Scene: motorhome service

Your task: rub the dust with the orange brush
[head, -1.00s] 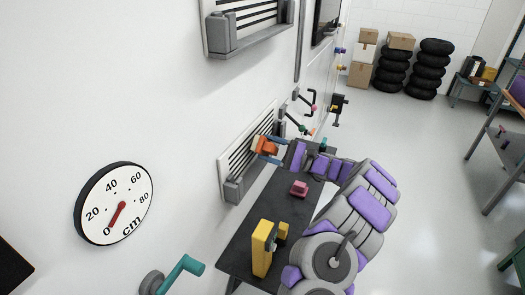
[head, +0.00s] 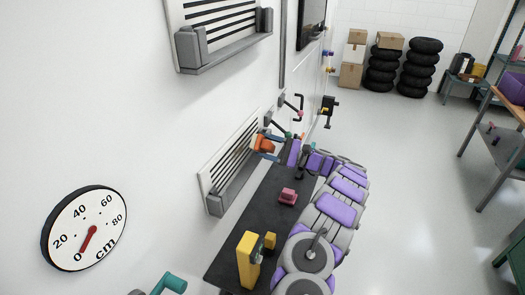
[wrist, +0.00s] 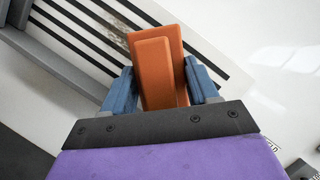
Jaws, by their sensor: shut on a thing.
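My gripper (head: 268,147) has blue fingers shut on the orange brush (head: 263,144), which has a paler tan side towards the wall. The brush is at the right end of the lower slatted wall vent (head: 232,158). In the wrist view, the orange brush (wrist: 157,65) sits between the fingers of my gripper (wrist: 162,85), with the vent's black slots (wrist: 85,40) behind it. I cannot tell whether the brush touches the vent.
A dark bench (head: 250,225) along the wall holds a pink block (head: 287,196) and a yellow block device (head: 248,260). A second vent (head: 222,40) is higher up. A cm gauge (head: 85,228) is at lower left. The floor (head: 410,180) to the right is clear.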

